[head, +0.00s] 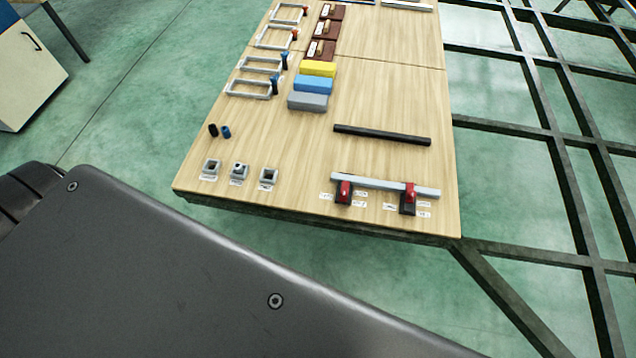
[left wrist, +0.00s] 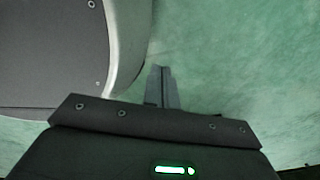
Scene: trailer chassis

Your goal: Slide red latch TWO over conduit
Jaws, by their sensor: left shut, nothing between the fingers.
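Two red latches on black bases stand near the table's front edge in the head view, a left one (head: 344,190) and a right one (head: 409,192). Small white labels lie beside them, too small to read, so I cannot tell which is TWO. A light grey bar (head: 378,184), probably the conduit, lies across both bases. Whether either latch reaches over the bar is too small to tell. My left gripper (left wrist: 162,88) shows only in the left wrist view. It is shut and empty over green floor, away from the latches. My right gripper is not in view.
The wooden table (head: 300,150) also holds a black rod (head: 382,134), grey square blocks (head: 240,171), coloured blocks (head: 314,84) and grey frames (head: 250,87). A dark metal frame (head: 530,125) lies right of the table. A white cabinet (head: 27,75) stands at far left.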

